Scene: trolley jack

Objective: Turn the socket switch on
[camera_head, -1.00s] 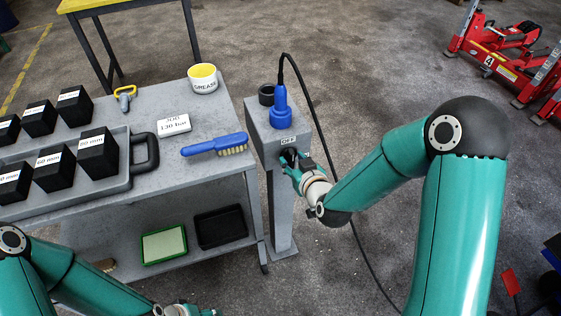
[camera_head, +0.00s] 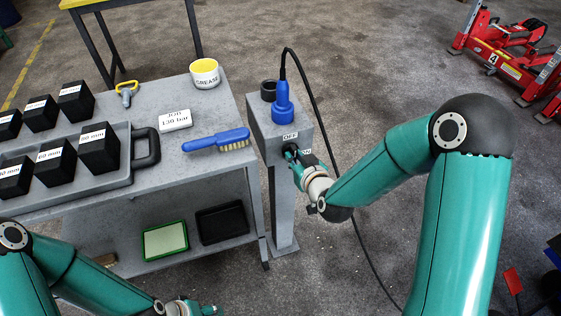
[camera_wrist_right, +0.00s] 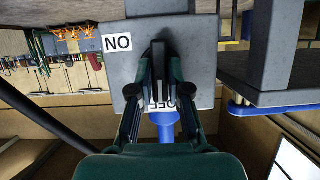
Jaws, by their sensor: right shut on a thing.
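The grey socket post (camera_head: 262,133) stands at the right end of the workbench, with a blue plug (camera_head: 282,101) in its top. An OFF label (camera_head: 290,135) and an ON label (camera_head: 306,152) are on its front. The black switch (camera_wrist_right: 158,62) is between the fingers of my right gripper (camera_head: 291,154), which is shut on it. In the right wrist view the labels are upside down, and the OFF label (camera_wrist_right: 160,104) is partly covered by the gripper. My left gripper (camera_head: 190,309) is at the bottom edge, partly cut off.
A black cable (camera_head: 318,125) loops from the plug down to the floor. A red jack (camera_head: 495,55) stands at the far right.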

